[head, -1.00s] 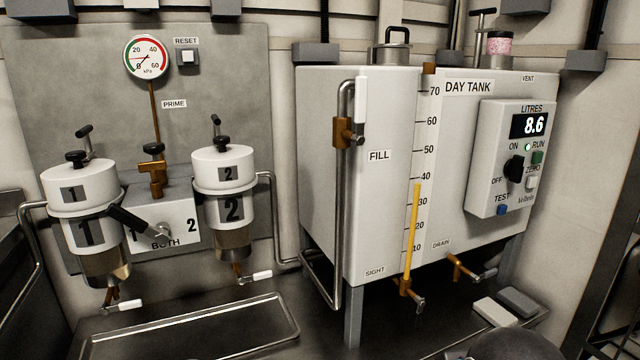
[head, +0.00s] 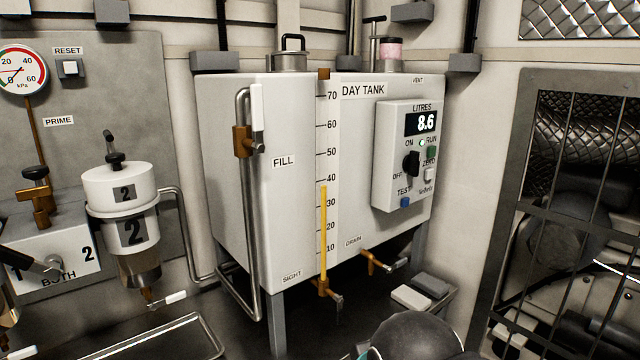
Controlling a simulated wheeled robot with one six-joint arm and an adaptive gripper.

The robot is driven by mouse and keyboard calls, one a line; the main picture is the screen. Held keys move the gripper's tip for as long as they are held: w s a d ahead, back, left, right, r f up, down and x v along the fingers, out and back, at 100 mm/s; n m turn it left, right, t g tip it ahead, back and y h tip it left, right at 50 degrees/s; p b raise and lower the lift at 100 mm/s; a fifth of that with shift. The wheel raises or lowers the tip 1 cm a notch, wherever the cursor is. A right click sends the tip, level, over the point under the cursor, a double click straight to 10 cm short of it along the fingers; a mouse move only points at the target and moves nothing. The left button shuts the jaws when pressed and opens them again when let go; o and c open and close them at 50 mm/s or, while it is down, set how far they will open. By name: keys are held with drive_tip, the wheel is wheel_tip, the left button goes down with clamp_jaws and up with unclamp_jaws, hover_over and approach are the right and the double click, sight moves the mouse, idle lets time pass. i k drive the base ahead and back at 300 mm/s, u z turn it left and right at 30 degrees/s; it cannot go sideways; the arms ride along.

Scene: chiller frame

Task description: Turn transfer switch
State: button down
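The selector valve marked 1, BOTH and 2 is at the left edge of the head view. Its front plate (head: 75,252) shows BOTH below and 2 at the right. Its lever (head: 22,247) runs from the grey hub up and left, towards the 1 side, and its dark end meets the picture's left edge. Filter unit 2 (head: 125,205) hangs to the right of the valve. Filter unit 1 is almost wholly outside the picture. My gripper is not in view, so its state does not show.
The day tank (head: 262,225) fills the middle, with a readout box (head: 390,170) showing 8.6. A metal tray (head: 170,340) lies below filter 2. A barred guard (head: 570,200) stands at the right. A dark rounded shape, perhaps mine, is at the bottom.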

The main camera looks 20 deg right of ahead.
sight(411, 163)
drive_tip(key=u, duration=1.8)
drive_tip(key=k, duration=1.35)
drive_tip(key=z, duration=1.7)
drive_tip(key=i, duration=0.5)
drive_tip(key=u, duration=0.05)
